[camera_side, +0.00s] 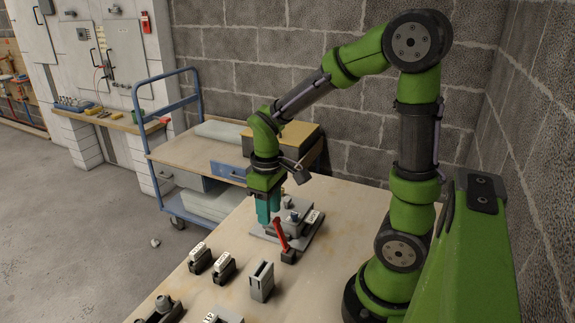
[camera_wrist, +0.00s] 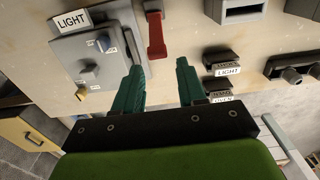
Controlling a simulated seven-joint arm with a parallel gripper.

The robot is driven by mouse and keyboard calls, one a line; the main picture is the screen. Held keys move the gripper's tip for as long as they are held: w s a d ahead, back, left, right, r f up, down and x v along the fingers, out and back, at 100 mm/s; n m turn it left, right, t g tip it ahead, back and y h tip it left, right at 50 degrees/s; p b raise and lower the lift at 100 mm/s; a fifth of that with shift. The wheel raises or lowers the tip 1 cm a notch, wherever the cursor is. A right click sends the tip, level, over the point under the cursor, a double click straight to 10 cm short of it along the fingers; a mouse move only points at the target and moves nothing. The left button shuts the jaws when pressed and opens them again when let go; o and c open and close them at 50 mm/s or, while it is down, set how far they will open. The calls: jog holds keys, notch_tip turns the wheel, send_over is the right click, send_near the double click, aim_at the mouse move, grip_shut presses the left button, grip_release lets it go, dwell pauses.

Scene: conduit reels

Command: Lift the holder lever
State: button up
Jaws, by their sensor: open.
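A red lever (camera_side: 281,234) stands tilted on a small dark base at the front edge of the grey fixture (camera_side: 309,234) on the table. In the wrist view the red lever (camera_wrist: 156,38) lies just beyond the fingertips, roughly in line with the gap between them. My gripper (camera_side: 268,210) points down beside the lever, its teal fingers partly in front of the fixture. In the wrist view my gripper (camera_wrist: 158,67) is open with nothing between its fingers. Whether a finger touches the lever cannot be told.
A grey box (camera_wrist: 110,30) labelled LIGHT, with knobs, is left of the lever in the wrist view. Small labelled blocks (camera_side: 223,268) and a slotted grey block (camera_side: 261,281) stand on the table (camera_side: 340,195). A blue-framed cart (camera_side: 180,150) is behind.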

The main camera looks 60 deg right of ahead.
notch_tip(320, 180, up, 5)
dwell(0.6)
jog(key=s+a+r+m+t+y, duration=0.2)
jog(key=s+a+r+m+t, duration=0.2)
jog(key=a+r+t, duration=0.3)
jog(key=shift+s+a+r, duration=0.4)
jog(key=shift+s+a, duration=0.2)
jog(key=shift+a, duration=0.3)
dwell(0.4)
